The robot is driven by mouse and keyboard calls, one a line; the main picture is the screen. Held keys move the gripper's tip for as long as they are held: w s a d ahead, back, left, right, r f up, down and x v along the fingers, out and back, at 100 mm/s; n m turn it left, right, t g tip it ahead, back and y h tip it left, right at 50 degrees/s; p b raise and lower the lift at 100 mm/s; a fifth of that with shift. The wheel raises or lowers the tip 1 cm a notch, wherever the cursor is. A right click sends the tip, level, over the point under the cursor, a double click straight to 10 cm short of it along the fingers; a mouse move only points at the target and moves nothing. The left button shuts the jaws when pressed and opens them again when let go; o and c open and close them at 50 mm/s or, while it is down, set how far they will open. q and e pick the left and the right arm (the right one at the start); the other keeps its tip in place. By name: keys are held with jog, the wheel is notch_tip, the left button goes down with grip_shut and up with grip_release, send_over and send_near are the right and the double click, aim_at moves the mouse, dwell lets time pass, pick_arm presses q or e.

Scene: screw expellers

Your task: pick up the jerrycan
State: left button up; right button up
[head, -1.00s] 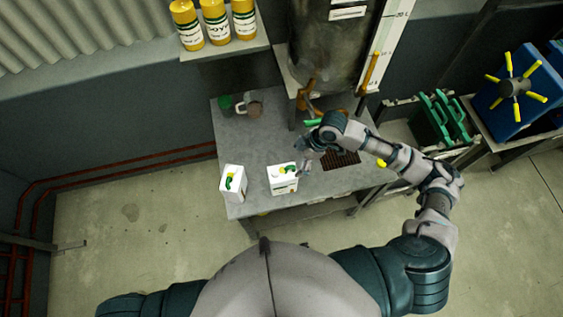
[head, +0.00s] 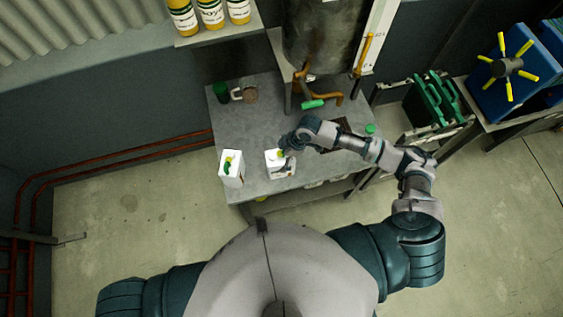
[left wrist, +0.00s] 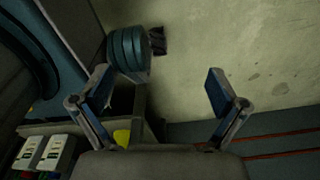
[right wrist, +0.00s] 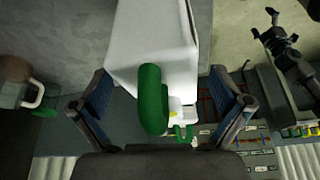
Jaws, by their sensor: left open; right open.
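Two white jerrycans with green handles stand on the grey table (head: 258,125) in the head view: a left one (head: 231,170) and a right one (head: 279,168). My right gripper (head: 286,149) is at the right jerrycan's upper right side and partly covers it. In the right wrist view, a white jerrycan (right wrist: 150,45) with a green handle (right wrist: 152,98) fills the space between the open fingers (right wrist: 160,88). Contact cannot be told. My left gripper (left wrist: 160,75) is open and empty over the floor in the left wrist view; the head view does not show it.
A brown mug (head: 249,93) and a green item (head: 221,91) stand at the table's back left. A large dark tank (head: 325,40) with orange pipes rises behind the table. Yellow bottles (head: 211,12) stand on a shelf.

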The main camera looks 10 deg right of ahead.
jog(key=shift+a+f, duration=0.15)
jog(key=shift+a, duration=0.35)
jog(key=c, duration=0.4)
jog(key=shift+d, duration=0.4)
jog(key=c, duration=1.2)
jog(key=shift+c, duration=1.1)
pick_arm(q)
jog(key=shift+s+a+f, duration=0.1)
jog(key=shift+s+a, duration=0.35)
jog(key=shift+s, duration=0.2)
